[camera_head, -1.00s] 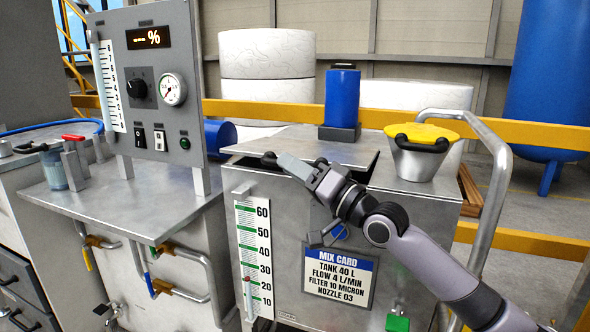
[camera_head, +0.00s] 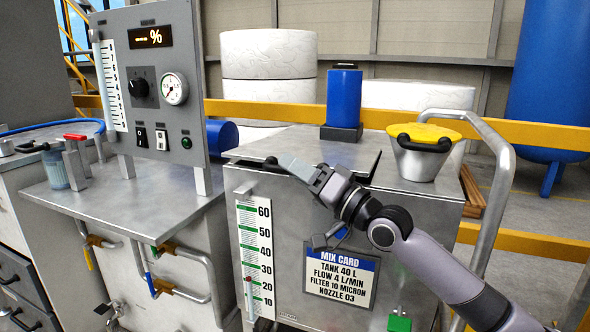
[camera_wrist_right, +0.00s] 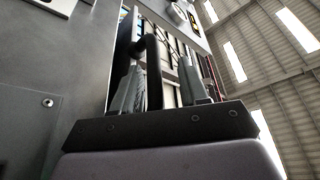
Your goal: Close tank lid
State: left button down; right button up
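The steel tank (camera_head: 401,229) stands in the middle of the head view with a mix card on its front. Its metal lid (camera_head: 318,146) lies almost flat on top, with a dark edge at its right side; I cannot tell whether it is fully seated. My right gripper (camera_head: 286,163) is at the lid's front edge, by a black handle (camera_head: 270,161). In the right wrist view the two fingers (camera_wrist_right: 160,88) stand apart, with a black handle bar (camera_wrist_right: 152,70) between them and visible space beside it. My left gripper is out of view.
A bucket with a yellow lid (camera_head: 424,134) and a blue cylinder (camera_head: 343,98) stand on the tank's top. A control panel (camera_head: 158,80) rises at left above a steel bench (camera_head: 130,203). A bent metal rail (camera_head: 494,190) stands right of the tank.

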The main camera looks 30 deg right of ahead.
jog(key=v, duration=0.6)
jog(key=shift+s, duration=0.35)
jog(key=shift+d, duration=0.2)
jog(key=b+v, duration=0.5)
jog(key=v, duration=0.3)
jog(key=shift+f+b, duration=0.3)
jog(key=shift+b, duration=0.1)
dwell(0.3)
jog(key=shift+w+p, duration=0.1)
jog(key=shift+p, duration=0.2)
jog(key=shift+r, duration=0.1)
